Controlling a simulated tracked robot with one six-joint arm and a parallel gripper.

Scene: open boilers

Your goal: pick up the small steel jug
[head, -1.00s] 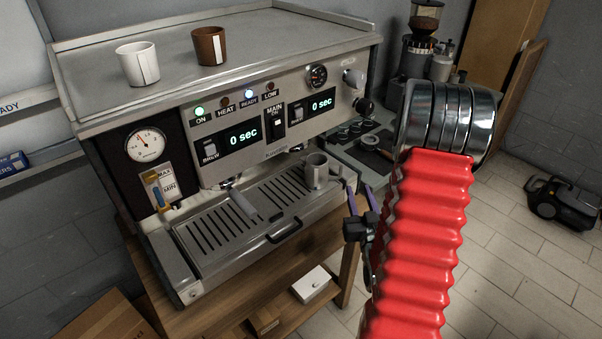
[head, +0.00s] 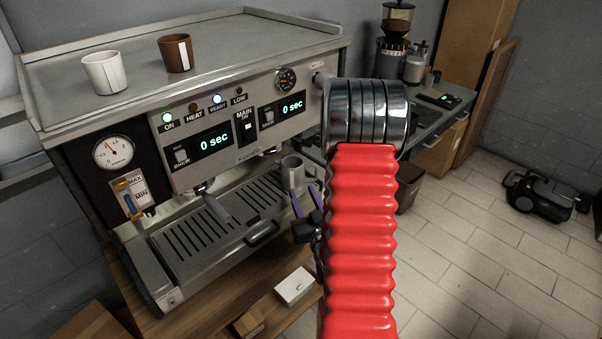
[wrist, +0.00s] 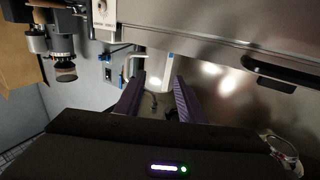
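The small steel jug (head: 292,168) stands upright on the right end of the coffee machine's drip tray (head: 190,243) in the head view. My gripper (head: 306,194) is just in front of it and slightly to the right, with its purple fingers pointing up towards it. In the wrist view, the two purple fingers of my gripper (wrist: 157,90) are apart, and I see nothing clamped between them. The jug's lower part is partly hidden by the fingers in the head view. I cannot make out the jug for sure in the wrist view.
The coffee machine (head: 245,155) rises behind the tray. A white cup (head: 104,72) and a brown cup (head: 175,53) stand on top. A grinder (head: 393,45) is at the back. Floor on the right is open before a black vacuum (head: 543,193).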

